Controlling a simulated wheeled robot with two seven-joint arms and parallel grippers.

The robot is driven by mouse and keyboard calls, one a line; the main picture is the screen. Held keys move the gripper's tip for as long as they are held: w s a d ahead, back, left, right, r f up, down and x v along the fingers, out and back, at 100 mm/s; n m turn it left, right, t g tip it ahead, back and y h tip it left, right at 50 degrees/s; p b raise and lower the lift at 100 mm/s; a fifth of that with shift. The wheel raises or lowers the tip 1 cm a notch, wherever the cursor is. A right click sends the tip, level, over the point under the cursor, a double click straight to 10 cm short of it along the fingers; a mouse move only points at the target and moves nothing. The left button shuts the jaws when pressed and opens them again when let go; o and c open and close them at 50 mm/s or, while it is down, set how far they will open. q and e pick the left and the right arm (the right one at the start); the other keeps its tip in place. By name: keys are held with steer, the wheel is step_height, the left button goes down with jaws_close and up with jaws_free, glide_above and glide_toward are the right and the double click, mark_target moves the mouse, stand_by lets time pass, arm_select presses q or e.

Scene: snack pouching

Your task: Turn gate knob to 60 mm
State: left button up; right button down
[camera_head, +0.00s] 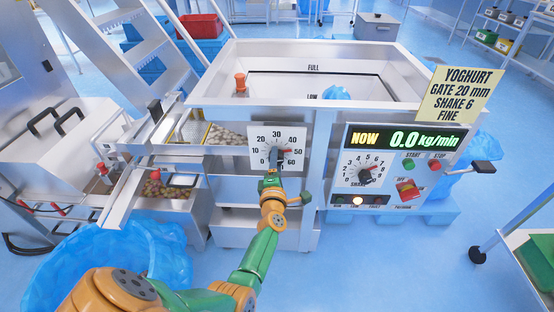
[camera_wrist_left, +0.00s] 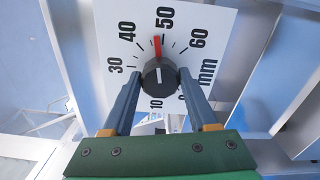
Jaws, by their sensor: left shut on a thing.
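The gate knob (camera_wrist_left: 160,75) is a round black knob with a white line and a red pointer. It sits at the centre of a white dial plate (camera_head: 262,134) marked in tens up to 60, with "mm" on it. In the wrist view the red pointer (camera_wrist_left: 157,47) points close to 50, slightly on the 40 side. My left gripper (camera_head: 272,172) reaches the dial from below and is shut on the knob, one finger on each side. It also shows in the wrist view (camera_wrist_left: 160,80). My right gripper is not in view.
The dial is on the front of a steel hopper (camera_head: 215,88). To its right a control panel (camera_head: 345,180) reads 0.0 kg/min. A yellow card (camera_head: 458,93) says yoghurt, gate 20 mm, shake 6, fine.

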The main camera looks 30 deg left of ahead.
arm_select(q)
steer(key=m, duration=0.2)
steer(key=m+p, duration=0.1)
steer(key=m, duration=0.2)
steer(key=shift+a+r+m, duration=0.2)
steer(key=shift+r+m, duration=0.05)
steer(key=shift+m, duration=0.05)
steer(key=m+p, duration=0.1)
steer(key=m, duration=0.4)
steer(key=shift+w+r, duration=0.1)
steer(key=shift+r, duration=0.05)
steer(key=shift+a+m, duration=0.1)
steer(key=shift+m, duration=0.2)
steer(key=o, duration=1.4)
steer(key=shift+f, duration=0.2)
steer(key=p+v, duration=0.4)
steer(key=v, duration=0.3)
